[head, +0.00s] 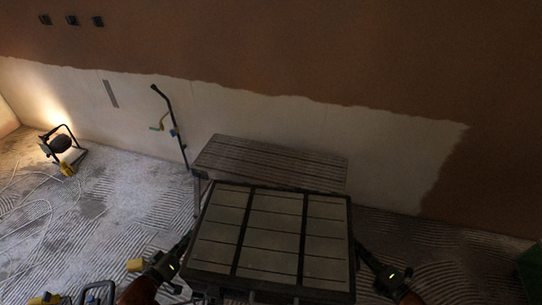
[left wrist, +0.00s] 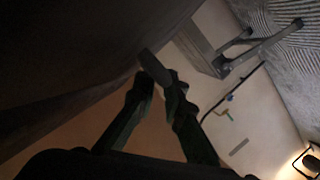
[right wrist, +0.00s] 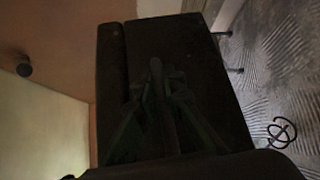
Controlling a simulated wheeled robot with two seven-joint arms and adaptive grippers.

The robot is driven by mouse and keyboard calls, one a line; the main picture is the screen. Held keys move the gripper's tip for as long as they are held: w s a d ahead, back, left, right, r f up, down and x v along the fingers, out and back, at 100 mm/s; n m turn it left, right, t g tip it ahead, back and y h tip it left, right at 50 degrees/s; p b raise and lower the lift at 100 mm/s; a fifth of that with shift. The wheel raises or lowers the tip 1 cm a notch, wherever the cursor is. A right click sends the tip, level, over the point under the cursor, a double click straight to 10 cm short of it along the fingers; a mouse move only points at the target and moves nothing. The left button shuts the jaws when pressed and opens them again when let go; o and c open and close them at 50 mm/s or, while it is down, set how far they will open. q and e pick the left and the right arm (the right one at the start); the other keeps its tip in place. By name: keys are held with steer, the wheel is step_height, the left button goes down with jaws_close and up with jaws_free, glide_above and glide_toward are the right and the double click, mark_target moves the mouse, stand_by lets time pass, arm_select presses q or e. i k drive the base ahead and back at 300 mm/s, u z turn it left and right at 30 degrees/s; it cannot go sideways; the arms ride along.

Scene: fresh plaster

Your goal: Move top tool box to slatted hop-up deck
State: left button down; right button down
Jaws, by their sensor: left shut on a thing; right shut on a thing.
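The tool box (head: 272,232) is a wide dark box with pale lid panels and two dark bands. It is level in front of me at the bottom middle of the head view. My left gripper (head: 184,247) is shut at its left side, on a short grey handle (left wrist: 153,68) in the left wrist view. My right gripper (head: 362,252) is shut at its right side; the dark box side (right wrist: 205,70) fills much of the right wrist view. The slatted hop-up deck (head: 270,158) stands just beyond the box, its near edge partly hidden by it. Its top looks bare.
A lit work lamp (head: 62,142) stands on the ridged floor at far left, with cables around it. A dark pole tool (head: 170,125) leans on the half-plastered wall left of the deck. Yellow-and-dark items (head: 95,292) lie at bottom left.

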mark_target(276, 161)
steer(key=i, duration=2.05)
steer(key=u, duration=0.05)
